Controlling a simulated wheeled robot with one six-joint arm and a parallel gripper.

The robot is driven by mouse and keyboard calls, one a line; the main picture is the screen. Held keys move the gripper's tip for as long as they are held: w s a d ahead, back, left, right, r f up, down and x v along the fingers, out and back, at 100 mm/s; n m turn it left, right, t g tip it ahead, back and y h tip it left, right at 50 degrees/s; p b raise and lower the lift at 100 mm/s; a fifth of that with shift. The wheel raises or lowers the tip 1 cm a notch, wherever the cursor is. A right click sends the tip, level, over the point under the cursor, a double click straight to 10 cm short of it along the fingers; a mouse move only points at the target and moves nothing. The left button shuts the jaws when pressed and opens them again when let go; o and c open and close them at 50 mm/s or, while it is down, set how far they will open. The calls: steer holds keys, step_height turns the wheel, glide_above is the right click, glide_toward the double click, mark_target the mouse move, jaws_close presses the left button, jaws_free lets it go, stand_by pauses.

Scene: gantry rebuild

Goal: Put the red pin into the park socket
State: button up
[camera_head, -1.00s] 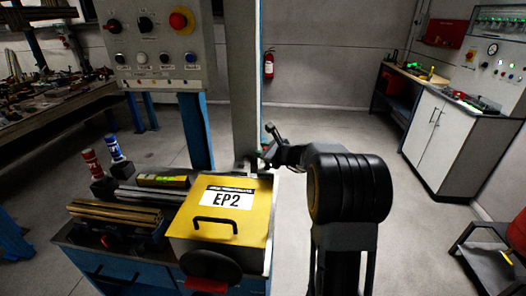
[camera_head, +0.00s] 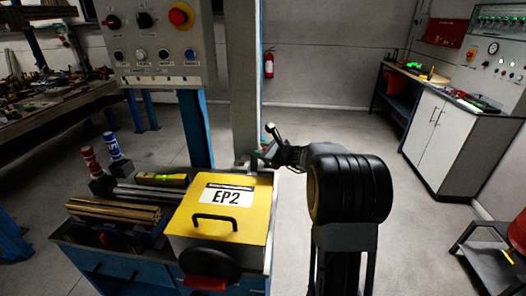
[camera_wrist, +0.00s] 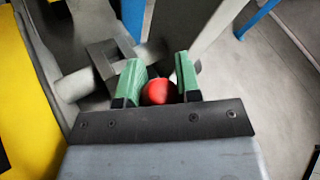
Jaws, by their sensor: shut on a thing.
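My gripper (camera_wrist: 158,68) has two green finger pads, shut on the red pin (camera_wrist: 158,92), whose round red end shows between them in the wrist view. The rest of the pin is hidden. Just ahead and to the left in the wrist view is a grey square, frame-like bracket (camera_wrist: 103,58) with a pale bar beside it; I cannot tell whether this is the park socket. In the head view my gripper (camera_head: 267,148) is small and dark, beside the grey post behind the yellow EP2 box.
The yellow EP2 box (camera_head: 221,226) with a black handle stands on a blue bench, left of my arm. A grey post (camera_head: 243,90) rises close to my gripper. Open floor is to the right.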

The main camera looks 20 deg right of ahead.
steer(key=shift+f, duration=0.35)
steer(key=shift+f+b, duration=0.35)
steer(key=shift+b, duration=0.3)
steer(key=shift+f, duration=0.1)
steer(key=o, duration=1.6)
steer(key=shift+o, duration=0.2)
step_height(320, 180, up, 8)
steer(key=p, duration=0.5)
steer(key=shift+p, duration=0.3)
